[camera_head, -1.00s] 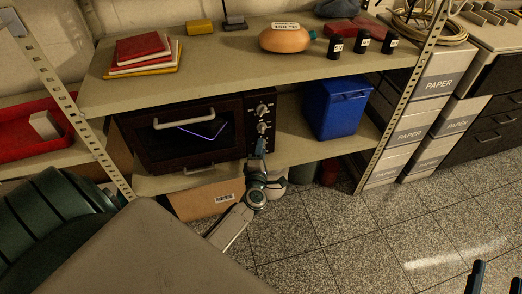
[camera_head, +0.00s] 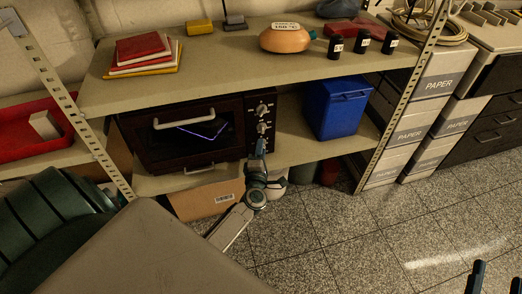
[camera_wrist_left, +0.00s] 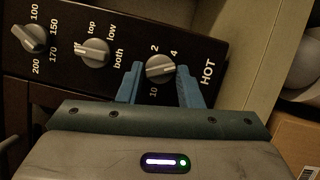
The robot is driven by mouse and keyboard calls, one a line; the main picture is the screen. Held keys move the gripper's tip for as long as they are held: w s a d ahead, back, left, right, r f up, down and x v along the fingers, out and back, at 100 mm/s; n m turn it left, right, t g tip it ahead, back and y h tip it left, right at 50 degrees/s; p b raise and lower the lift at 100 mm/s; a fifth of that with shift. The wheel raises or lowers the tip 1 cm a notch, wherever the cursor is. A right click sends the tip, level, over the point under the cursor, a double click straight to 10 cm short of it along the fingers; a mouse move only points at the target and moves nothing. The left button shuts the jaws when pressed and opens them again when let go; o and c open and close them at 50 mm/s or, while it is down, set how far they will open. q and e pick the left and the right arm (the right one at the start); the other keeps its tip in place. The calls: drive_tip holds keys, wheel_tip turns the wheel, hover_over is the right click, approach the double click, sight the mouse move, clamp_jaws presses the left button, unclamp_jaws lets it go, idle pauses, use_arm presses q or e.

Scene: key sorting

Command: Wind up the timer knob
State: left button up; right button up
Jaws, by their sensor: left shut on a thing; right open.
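The toaster oven (camera_head: 185,135) stands on the lower shelf with its control panel on the right side. In the left wrist view the timer knob (camera_wrist_left: 160,69) is a grey dial with numbers such as 2, 4 and 10 around it, the dial nearest the word HOT. My left gripper (camera_wrist_left: 160,84) has one blue finger on either side of this knob and is shut on it. In the head view the left gripper (camera_head: 259,148) is at the bottom of the panel and hides the knob. My right gripper (camera_head: 488,272) is open and empty at the bottom right corner.
Two other dials, the function knob (camera_wrist_left: 93,53) and the temperature knob (camera_wrist_left: 31,39), sit beside the timer. A blue bin (camera_head: 338,108) stands right of the oven, and a cardboard box (camera_head: 205,200) is below. The shelf post (camera_head: 405,95) is further right.

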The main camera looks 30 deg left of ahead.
idle(0.5)
use_arm(q)
drive_tip(key=o, duration=0.9)
drive_tip(key=shift+o, duration=0.2)
drive_tip(key=v, duration=1)
drive_tip(key=shift+s+d, duration=0.25)
drive_tip(key=shift+s, duration=0.1)
use_arm(e)
drive_tip(key=shift+r, duration=0.15)
